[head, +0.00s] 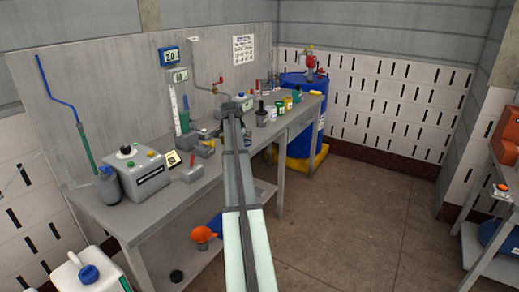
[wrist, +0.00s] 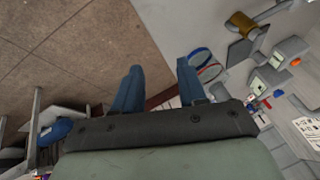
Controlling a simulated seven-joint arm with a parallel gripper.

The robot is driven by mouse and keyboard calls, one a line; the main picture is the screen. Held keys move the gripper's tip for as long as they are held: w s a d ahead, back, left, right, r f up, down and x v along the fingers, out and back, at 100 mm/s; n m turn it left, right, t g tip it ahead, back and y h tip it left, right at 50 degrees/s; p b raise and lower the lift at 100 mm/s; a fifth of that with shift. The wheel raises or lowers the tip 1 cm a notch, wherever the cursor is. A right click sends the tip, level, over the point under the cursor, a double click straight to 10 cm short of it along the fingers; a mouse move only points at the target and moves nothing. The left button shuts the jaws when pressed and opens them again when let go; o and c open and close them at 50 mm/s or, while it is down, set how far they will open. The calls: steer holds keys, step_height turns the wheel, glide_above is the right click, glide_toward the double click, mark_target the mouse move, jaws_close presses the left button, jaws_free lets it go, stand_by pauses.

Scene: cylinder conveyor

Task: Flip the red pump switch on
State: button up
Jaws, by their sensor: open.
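A red pump-like fitting (head: 309,62) stands on top of the blue drum (head: 297,122) at the back, beyond the far end of the bench; a separate switch on it is too small to make out. My arm reaches up the middle of the head view, and its far end, with my gripper (head: 231,104), appears in front of the back part of the bench; the fingers are not clear there. In the wrist view my gripper (wrist: 160,82) is open, with two blue fingers wide apart and nothing between them. I cannot tell its distance from the red fitting.
The grey bench (head: 160,203) along the left wall carries a control box (head: 140,172), a grey bottle (head: 108,186), and several small containers. An orange funnel (head: 202,234) sits on its lower shelf. The brown floor (head: 360,220) to the right is open.

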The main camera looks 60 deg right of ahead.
steer(key=s+d+f+m+h, duration=0.1)
steer(key=s+d+f+h, duration=0.1)
steer(key=s+d+f, duration=0.2)
steer(key=shift+s+d+f+m+t, duration=0.4)
steer(key=shift+s+d, duration=1.05)
steer(key=shift+s, duration=0.25)
